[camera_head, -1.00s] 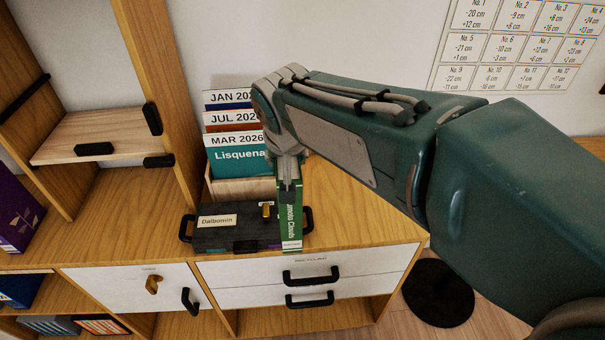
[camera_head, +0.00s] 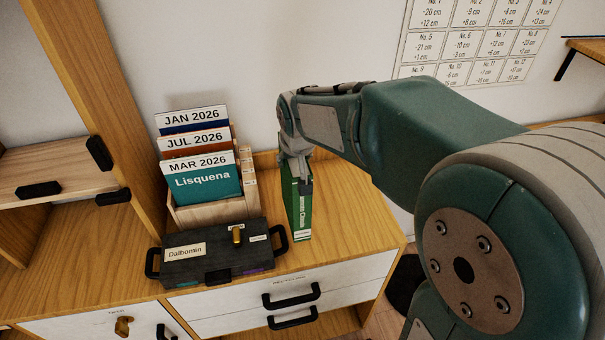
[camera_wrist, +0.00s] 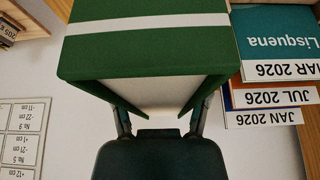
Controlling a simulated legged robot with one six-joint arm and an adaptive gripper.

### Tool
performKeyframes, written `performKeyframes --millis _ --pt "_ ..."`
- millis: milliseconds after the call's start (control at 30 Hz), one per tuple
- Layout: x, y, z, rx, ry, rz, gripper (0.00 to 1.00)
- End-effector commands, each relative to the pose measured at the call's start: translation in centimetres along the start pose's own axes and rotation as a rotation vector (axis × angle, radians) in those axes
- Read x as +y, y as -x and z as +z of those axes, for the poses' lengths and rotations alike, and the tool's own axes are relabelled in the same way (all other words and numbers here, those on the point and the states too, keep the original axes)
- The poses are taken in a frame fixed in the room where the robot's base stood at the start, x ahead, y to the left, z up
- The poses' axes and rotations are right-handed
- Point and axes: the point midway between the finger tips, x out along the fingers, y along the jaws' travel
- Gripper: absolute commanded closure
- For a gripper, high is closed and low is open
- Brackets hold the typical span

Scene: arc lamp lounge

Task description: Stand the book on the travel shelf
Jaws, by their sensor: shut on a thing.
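The green book (camera_head: 299,212) is upright with its spine, printed in white, facing the front. My gripper (camera_head: 297,168) is shut on its upper end. The book is right of the black box, over the cabinet top; I cannot tell whether its lower end touches the wood. In the wrist view the green book (camera_wrist: 145,45) fills the upper middle, with a white band across it and pale page edges between the gripper's fingers (camera_wrist: 158,118). I see no readable label for a travel shelf. A wooden shelf unit (camera_head: 85,60) stands at the left.
A black box (camera_head: 212,262) labelled Dalbomin, with side handles, sits on the cabinet top (camera_head: 348,225). Behind it, a wooden holder (camera_head: 210,210) contains dated folders (camera_head: 205,178). A small shelf board (camera_head: 55,175) with black clips is at the left. Bare wood lies right of the book.

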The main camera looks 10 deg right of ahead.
Motion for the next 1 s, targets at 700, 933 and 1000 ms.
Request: performKeyframes --millis 700,933,1000 --pt "2.6 -6.8 1.3 0.008 0.001 -0.001 1.00" --pt "2.6 -6.9 1.3 0.007 0.001 0.000 1.00" --pt "2.6 -7.0 1.4 0.004 0.001 0.000 0.23"
